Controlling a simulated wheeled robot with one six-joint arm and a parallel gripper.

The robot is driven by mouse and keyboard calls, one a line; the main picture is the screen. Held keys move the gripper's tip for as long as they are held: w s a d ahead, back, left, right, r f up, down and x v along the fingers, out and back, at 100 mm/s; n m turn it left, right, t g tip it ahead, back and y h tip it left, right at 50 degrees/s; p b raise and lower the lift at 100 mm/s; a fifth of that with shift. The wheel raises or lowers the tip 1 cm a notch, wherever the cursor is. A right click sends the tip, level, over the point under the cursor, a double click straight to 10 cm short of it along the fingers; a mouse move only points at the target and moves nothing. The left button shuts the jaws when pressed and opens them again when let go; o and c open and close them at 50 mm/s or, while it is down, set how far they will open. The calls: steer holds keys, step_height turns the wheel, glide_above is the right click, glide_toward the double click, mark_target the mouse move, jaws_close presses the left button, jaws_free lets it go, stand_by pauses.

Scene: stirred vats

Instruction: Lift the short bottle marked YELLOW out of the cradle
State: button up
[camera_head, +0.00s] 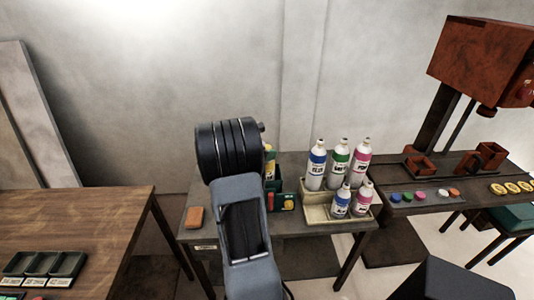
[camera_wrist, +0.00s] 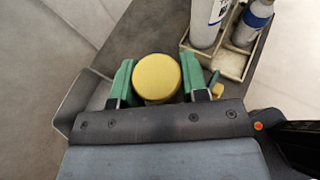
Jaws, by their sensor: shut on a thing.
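The short bottle with a round yellow top (camera_wrist: 157,78) is between the green-padded fingers of my gripper (camera_wrist: 157,90) in the wrist view. The pads press on it from both sides, and the gripper is shut on it. In the head view, a small part of a yellow-labelled bottle (camera_head: 270,160) shows beside my arm, which hides the rest and my fingertips. A dark green holder (camera_head: 277,187), perhaps the cradle, is partly hidden behind my arm. I cannot tell whether the bottle still touches it.
A beige tray (camera_head: 318,214) with several white bottles stands just right; it also shows in the wrist view (camera_wrist: 232,66). An orange block (camera_head: 195,216) lies on the grey table to the left. A wooden table (camera_head: 80,225) is at far left, and a red-brown machine (camera_head: 480,60) at right.

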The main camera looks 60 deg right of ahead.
steer(key=shift+r+p, duration=2.35)
steer(key=shift+r, duration=0.95)
steer(key=s+a, duration=0.7)
steer(key=a, duration=0.3)
steer(key=shift+s+a+b, duration=0.2)
steer(key=shift+a+b, duration=0.1)
steer(key=shift+b, duration=0.05)
